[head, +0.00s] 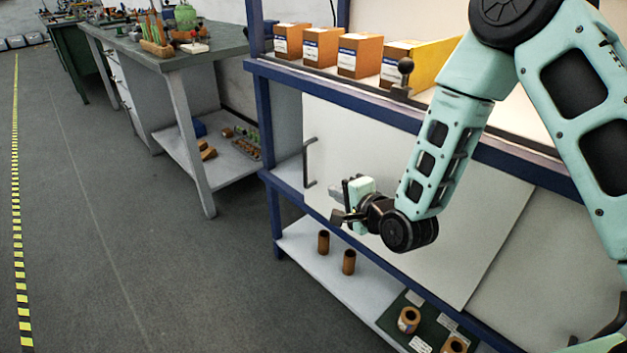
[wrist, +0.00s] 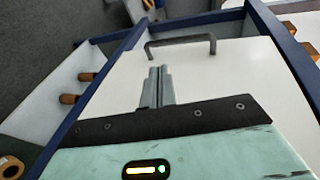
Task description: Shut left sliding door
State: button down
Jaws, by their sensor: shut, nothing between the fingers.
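The left sliding door (head: 400,160) is a plain white panel in the blue-framed workbench, with a dark bar handle (head: 309,163) near its left edge. A gap shows between that edge and the blue left post, so the door stands partly open. The door (wrist: 210,75) and its handle (wrist: 180,42) also show in the wrist view. My gripper (head: 340,207) is shut and empty in front of the door, to the right of the handle and a little lower. In the wrist view, my gripper's fingertips (wrist: 159,70) point toward the handle, apparently short of it.
Another white panel (head: 555,265) lies to the right, partly behind my arm. Orange-brown boxes (head: 360,55) line the top shelf. Copper-coloured rolls (head: 349,262) stand on the lower shelf (head: 320,275). A second workbench (head: 180,55) stands at the left, with open floor (head: 130,220) before it.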

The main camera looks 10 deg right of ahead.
send_near(306, 175)
jog(key=x, duration=0.5)
jog(key=shift+w+a+f+b, duration=0.2)
jog(key=shift+w+b, duration=0.1)
jog(key=shift+w, duration=0.35)
